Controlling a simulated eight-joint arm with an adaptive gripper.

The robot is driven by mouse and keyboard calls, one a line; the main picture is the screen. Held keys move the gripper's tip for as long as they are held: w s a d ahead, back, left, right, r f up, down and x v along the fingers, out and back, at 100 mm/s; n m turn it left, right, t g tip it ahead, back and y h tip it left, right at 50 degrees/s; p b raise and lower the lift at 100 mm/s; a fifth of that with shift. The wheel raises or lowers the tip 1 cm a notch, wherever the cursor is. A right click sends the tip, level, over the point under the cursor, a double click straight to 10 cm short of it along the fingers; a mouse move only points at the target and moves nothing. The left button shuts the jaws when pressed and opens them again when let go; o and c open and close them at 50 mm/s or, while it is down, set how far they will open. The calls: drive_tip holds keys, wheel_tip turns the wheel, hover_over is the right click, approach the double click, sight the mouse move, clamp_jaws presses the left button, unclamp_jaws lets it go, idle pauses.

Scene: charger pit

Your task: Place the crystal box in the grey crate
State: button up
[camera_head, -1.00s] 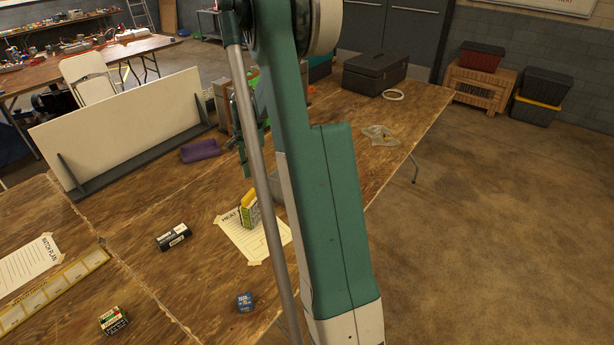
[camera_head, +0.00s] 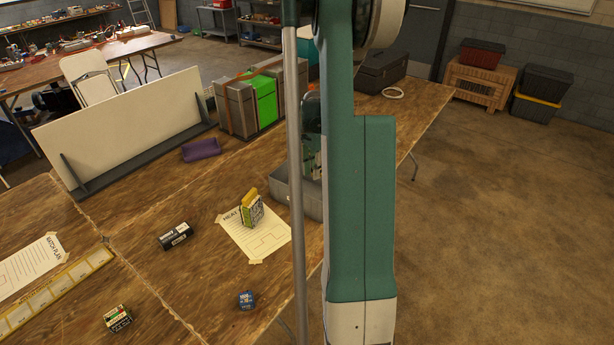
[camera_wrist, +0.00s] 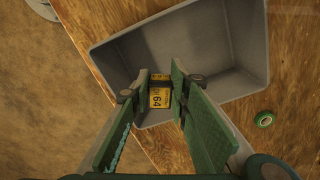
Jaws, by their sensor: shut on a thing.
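My gripper (camera_wrist: 156,88) is shut on a small yellow and black box (camera_wrist: 160,97) marked "64", which I take to be the crystal box; its name is not legible. In the wrist view, the box and fingertips are over the near side of the open grey crate (camera_wrist: 205,38). The visible crate floor is bare. I cannot tell how high the box is held. In the head view, the grey crate (camera_head: 284,193) stands on the table, partly hidden by my arm, and the held box is not visible.
A yellow-green box (camera_head: 251,211) stands on a paper sheet left of the crate. A black box (camera_head: 175,236), a blue box (camera_head: 246,300) and a green-white box (camera_head: 117,318) lie nearer. A green tape roll (camera_wrist: 264,119) lies beside the crate. A grey-green case (camera_head: 262,101) stands behind.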

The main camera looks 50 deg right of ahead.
drive_tip(key=shift+w+f, duration=0.1)
drive_tip(key=shift+f, duration=2.05)
drive_tip(key=shift+f, duration=0.1)
drive_tip(key=shift+f+b, duration=0.4)
drive_tip(key=shift+f, duration=2.65)
drive_tip(key=shift+f, duration=0.15)
drive_tip(key=shift+f, duration=1.7)
drive_tip(key=shift+f+b, duration=0.15)
drive_tip(key=shift+b, duration=0.2)
drive_tip(key=o, duration=0.8)
